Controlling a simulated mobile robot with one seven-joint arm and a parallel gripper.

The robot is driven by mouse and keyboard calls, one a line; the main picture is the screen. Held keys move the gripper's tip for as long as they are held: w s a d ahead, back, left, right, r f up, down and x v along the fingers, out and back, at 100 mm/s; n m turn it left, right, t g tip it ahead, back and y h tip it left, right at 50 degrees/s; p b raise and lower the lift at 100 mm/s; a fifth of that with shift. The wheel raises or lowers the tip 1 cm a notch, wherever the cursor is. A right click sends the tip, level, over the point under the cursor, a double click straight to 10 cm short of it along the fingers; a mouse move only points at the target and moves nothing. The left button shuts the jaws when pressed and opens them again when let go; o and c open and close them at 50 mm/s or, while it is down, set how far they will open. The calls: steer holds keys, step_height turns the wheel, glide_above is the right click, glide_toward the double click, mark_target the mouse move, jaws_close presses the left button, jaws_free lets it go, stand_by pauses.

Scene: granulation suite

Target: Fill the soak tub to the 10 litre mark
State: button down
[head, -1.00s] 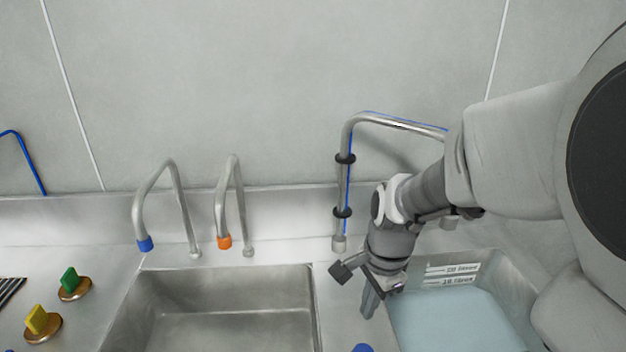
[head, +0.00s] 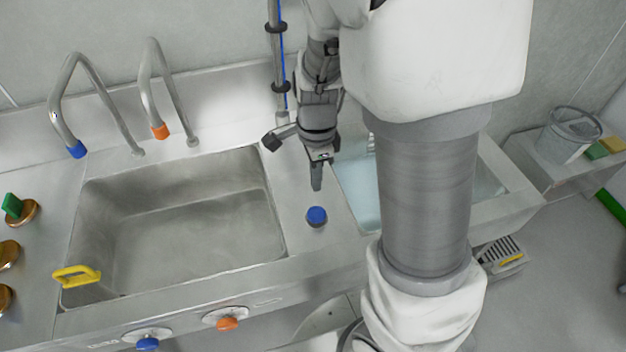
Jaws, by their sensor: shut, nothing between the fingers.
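The soak tub (head: 352,188) is the right-hand basin. Pale blue water (head: 362,205) shows in it, but my arm covers much of the tub and its litre marks are hidden now. My gripper (head: 317,184) points down over the steel deck between the two basins. It is shut and empty, just behind a blue round knob (head: 316,216) on the deck, apparently not touching it. The tall pipe (head: 280,60) with a blue line and black clips rises behind my gripper. Its upper bend and outlet are out of view or hidden.
An empty steel sink (head: 180,220) lies left, with blue-tipped (head: 77,150) and orange-tipped (head: 160,131) spouts behind and a yellow handle (head: 76,275) at its front-left rim. Blue (head: 148,343) and orange (head: 227,322) knobs sit on the front panel.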

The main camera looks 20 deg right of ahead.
mark_target(316, 219)
step_height(316, 219, down, 12)
steer(key=shift+f+b, duration=0.2)
steer(key=shift+b, duration=0.95)
